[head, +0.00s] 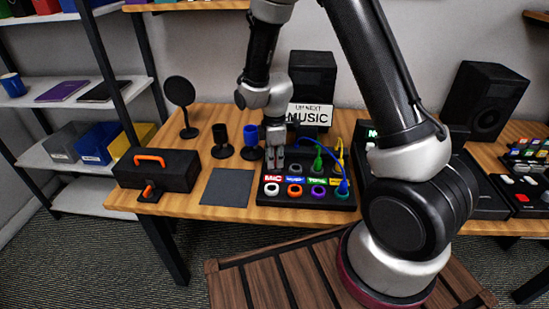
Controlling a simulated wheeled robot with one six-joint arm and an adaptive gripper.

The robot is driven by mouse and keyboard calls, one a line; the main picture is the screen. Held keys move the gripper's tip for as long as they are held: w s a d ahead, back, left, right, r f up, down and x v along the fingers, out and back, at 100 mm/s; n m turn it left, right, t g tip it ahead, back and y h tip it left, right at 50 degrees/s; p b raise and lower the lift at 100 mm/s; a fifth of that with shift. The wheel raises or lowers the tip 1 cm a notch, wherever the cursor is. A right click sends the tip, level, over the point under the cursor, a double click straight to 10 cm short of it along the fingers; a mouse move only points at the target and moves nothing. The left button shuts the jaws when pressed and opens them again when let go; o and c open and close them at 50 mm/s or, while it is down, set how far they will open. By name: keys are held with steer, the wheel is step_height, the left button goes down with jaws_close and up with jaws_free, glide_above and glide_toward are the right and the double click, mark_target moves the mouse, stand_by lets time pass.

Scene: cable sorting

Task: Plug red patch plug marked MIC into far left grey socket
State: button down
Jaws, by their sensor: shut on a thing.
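A dark patch panel (262,201) lies on the wooden table in the head view. Its front row has ring sockets, with the grey socket (271,189) at the far left, below a red MIC label (272,179). My gripper (274,166) points down over the panel's left part, behind that label. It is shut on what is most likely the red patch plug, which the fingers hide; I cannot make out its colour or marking. The grey socket's ring is visible and looks empty.
Green (318,160), yellow (340,150) and blue (343,186) plugs with cables are on the panel's right side. A black speaker (313,68) and a MUSIC sign (308,114) stand behind.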

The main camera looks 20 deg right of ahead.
steer(key=c, duration=1.3)
jaws_free()
steer(key=shift+o, duration=0.7)
steer(key=o, duration=0.4)
steer(key=shift+r, duration=3.55)
